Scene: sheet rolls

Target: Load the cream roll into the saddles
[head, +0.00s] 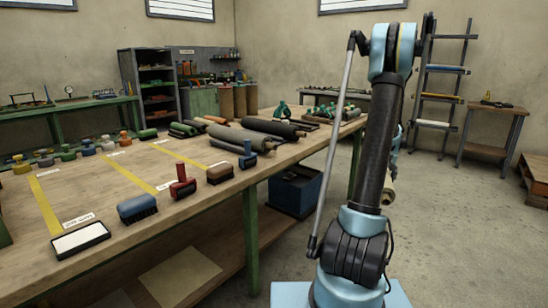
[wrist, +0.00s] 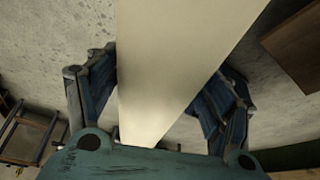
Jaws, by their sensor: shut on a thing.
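The cream roll (wrist: 180,55) fills the middle of the wrist view and runs from the top edge down to the gripper's palm. My gripper (wrist: 166,75) is shut on it, with one finger on each side. In the head view my arm hides most of the gripper and the roll. A small pale round end (head: 388,197) shows low behind the arm, probably the cream roll's end. A dark ladder-like rack (head: 465,36) stands at the back right, with blue, yellow and white bars across it. I cannot make out any saddles on it.
A long wooden workbench (head: 115,175) with brushes, stamps and several dark rolls fills the left. The concrete floor (head: 465,210) between is clear.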

